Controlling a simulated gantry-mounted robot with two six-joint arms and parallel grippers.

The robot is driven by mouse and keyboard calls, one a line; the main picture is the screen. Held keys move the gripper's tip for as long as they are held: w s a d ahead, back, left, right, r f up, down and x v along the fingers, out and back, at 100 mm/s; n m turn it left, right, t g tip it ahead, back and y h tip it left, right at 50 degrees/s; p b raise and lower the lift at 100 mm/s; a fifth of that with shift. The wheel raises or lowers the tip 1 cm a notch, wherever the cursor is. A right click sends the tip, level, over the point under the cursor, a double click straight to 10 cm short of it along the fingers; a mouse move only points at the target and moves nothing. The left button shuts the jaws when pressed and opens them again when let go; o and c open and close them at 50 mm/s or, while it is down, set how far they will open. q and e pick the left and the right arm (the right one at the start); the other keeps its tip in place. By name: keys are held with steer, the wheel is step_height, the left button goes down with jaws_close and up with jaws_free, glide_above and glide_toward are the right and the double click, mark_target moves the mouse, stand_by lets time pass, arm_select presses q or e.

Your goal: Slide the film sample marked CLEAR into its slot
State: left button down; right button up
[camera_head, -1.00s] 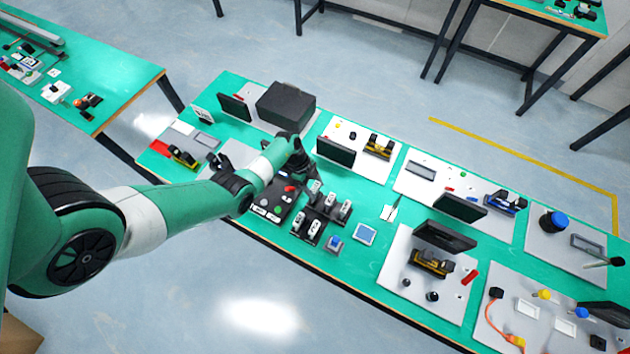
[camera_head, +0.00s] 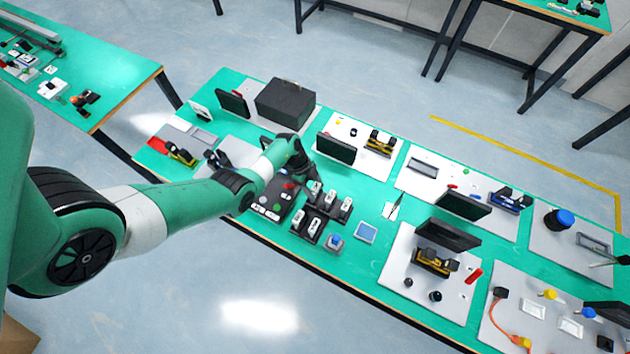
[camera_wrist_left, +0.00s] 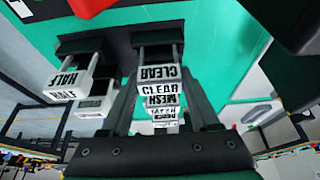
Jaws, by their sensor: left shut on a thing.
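My left gripper (camera_head: 312,179) reaches down at the back left of a group of small dark holders. In the left wrist view its two fingers (camera_wrist_left: 160,108) are shut on the white block marked CLEAR (camera_wrist_left: 160,87). The block sits at a dark holder (camera_wrist_left: 155,42), level with a white block marked HALF (camera_wrist_left: 66,86) beside it. A block marked MESH (camera_wrist_left: 161,102) shows behind the CLEAR block, partly hidden. I cannot tell how deep the CLEAR block sits. In the head view several white-topped blocks (camera_head: 330,197) stand in the holders. My right gripper is not in view.
A dark panel with buttons (camera_head: 272,208) lies just left of the holders. A black screen (camera_head: 336,149) stands behind them. A blue-topped item (camera_head: 335,241) and a blue square (camera_head: 366,232) lie to the front right. Green table (camera_head: 350,262) is bare along the front edge.

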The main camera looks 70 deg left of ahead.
arm_select(q)
steer(key=shift+c, duration=0.2)
jaws_free()
steer(key=p+v, duration=0.6)
steer(key=v, duration=0.5)
steer(key=shift+a+r, duration=0.2)
steer(key=shift+r, duration=0.05)
